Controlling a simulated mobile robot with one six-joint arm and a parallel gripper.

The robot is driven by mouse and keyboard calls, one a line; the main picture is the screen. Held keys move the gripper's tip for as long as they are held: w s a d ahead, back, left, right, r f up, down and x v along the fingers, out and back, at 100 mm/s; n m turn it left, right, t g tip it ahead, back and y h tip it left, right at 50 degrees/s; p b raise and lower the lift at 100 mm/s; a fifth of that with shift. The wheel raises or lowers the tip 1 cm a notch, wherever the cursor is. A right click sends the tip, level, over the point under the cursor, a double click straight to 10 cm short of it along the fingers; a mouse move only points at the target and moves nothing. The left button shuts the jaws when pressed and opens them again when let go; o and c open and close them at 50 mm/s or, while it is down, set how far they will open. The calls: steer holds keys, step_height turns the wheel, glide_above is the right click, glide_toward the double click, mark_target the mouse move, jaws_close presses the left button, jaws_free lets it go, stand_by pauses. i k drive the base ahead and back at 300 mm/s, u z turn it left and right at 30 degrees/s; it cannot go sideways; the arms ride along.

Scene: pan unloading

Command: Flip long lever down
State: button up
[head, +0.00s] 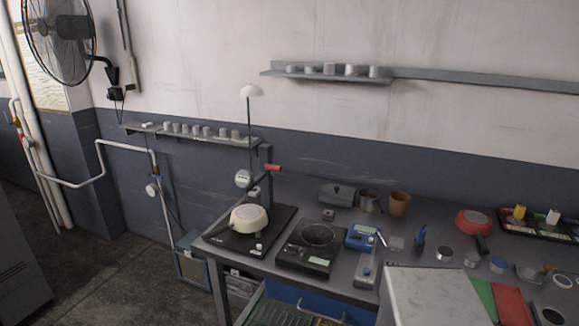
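No part is clearly recognisable as the long lever. One candidate is a thin upright dark rod (249,135) with a white cap, standing at the back left of the bench. Beside its lower part, a dark post carries a short red handle (273,168) pointing right, and a round white dial (243,179) is to its left. Another candidate is a small pale lever (382,238) tilted up at the right side of a blue device (361,236). My gripper is not in view.
A cream pan (249,218) sits upside down on a black hotplate (237,242). A second hotplate (311,262) is to its right. A red pan (473,220) and several small containers stand farther right. A pale speckled block (440,293) covers part of the bench's front.

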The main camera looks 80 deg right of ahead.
mark_target(275, 169)
steer(key=z, duration=0.1)
steer(key=k, duration=0.2)
steer(key=z, duration=2.7)
steer(key=k, duration=0.55)
steer(key=u, duration=0.15)
steer(key=i, duration=0.35)
